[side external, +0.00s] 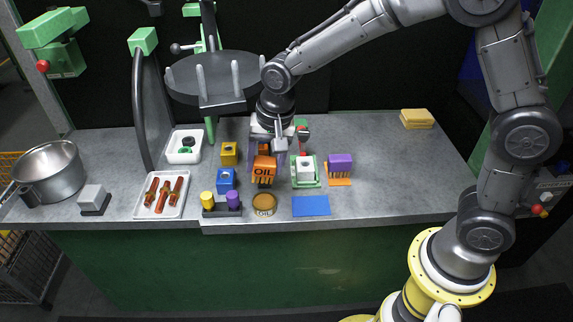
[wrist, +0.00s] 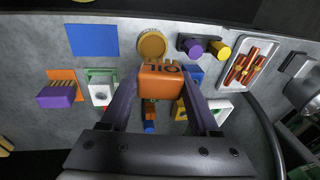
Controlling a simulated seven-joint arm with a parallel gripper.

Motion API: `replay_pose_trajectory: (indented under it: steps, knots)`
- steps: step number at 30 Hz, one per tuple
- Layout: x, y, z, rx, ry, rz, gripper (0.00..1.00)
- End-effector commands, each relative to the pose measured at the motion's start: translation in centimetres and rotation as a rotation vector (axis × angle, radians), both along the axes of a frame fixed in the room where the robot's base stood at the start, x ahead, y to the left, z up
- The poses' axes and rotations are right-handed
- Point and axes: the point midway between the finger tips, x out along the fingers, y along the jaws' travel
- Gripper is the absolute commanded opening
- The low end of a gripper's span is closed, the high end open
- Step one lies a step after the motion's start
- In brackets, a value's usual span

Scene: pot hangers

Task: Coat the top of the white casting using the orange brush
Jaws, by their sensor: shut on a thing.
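The orange brush (side external: 264,165), marked OIL, is between the fingers of my gripper (side external: 266,158), which is shut on it. Its bristles point down in the side view. In the wrist view the brush (wrist: 160,82) shows its lettered face between the fingertips. The white casting (side external: 305,166) sits in a green holder just right of the brush in the side view, with a dark round spot on its top. It also shows in the wrist view (wrist: 100,96), left of my gripper. The brush is apart from the casting.
A purple brush (side external: 340,161) lies right of the casting. A round OIL tin (side external: 264,204) and blue mat (side external: 311,205) are in front. Yellow (side external: 229,153) and blue (side external: 226,179) blocks stand left. A dark round rack with pegs (side external: 215,78) overhangs.

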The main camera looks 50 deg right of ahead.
Motion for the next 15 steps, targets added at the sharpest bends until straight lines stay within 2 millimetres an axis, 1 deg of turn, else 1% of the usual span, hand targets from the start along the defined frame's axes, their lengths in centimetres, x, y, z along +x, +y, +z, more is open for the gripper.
replay_pose_trajectory:
  steps: [8,11,15]
  knots:
    - [0.0,-0.2,0.0,0.000,-0.001,0.009,0.18]
    - [0.0,-0.6,0.0,0.001,0.000,0.037,0.18]
    - [0.0,-1.8,-0.3,0.000,0.001,0.112,0.18]
